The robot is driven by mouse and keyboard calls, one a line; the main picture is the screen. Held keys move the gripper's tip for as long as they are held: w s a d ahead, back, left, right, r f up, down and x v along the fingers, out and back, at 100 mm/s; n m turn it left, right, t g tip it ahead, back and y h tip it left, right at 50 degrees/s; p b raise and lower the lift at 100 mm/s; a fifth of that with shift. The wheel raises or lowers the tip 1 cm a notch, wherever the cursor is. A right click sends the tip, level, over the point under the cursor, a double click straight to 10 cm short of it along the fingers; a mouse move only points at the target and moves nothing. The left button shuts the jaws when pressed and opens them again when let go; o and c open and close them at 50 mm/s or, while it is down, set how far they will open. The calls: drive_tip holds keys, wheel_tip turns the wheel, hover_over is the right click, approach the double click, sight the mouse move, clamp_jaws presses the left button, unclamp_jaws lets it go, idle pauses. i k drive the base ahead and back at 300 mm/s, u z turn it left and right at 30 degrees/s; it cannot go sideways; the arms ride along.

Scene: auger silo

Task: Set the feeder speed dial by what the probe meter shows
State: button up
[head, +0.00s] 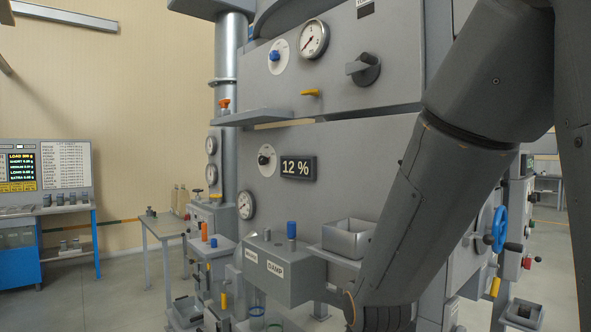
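A dark display on the grey machine's front reads "12 %" (298,168) in white digits. A round white dial with a small black knob (265,158) sits just left of it. Higher up are a white dial with a blue knob (275,56), a round gauge with a needle (314,40) and a large black rotary knob (364,69). I cannot tell from labels which of these is the feeder speed dial. My arm crosses the right half of the view in front of the machine. Its end runs off the bottom edge, so my gripper is not in view.
A grey box labelled "DAMP" (280,284) juts out low on the machine, with a blue-capped post on top. An open grey bin (348,238) is beside it. A shelf (253,117) sticks out above the display. A blue handwheel (499,229) is at right; a bench stands far left.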

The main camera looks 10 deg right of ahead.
sight(532, 198)
drive_tip(key=z, duration=0.6)
drive_tip(key=k, duration=0.85)
drive_tip(key=z, duration=0.85)
drive_tip(key=k, duration=0.35)
drive_tip(key=z, duration=1.35)
drive_tip(key=i, duration=1.5)
drive_tip(key=u, duration=1.1)
drive_tip(key=i, duration=0.65)
drive_tip(key=u, duration=0.55)
drive_tip(key=k, duration=0.15)
drive_tip(key=z, duration=0.15)
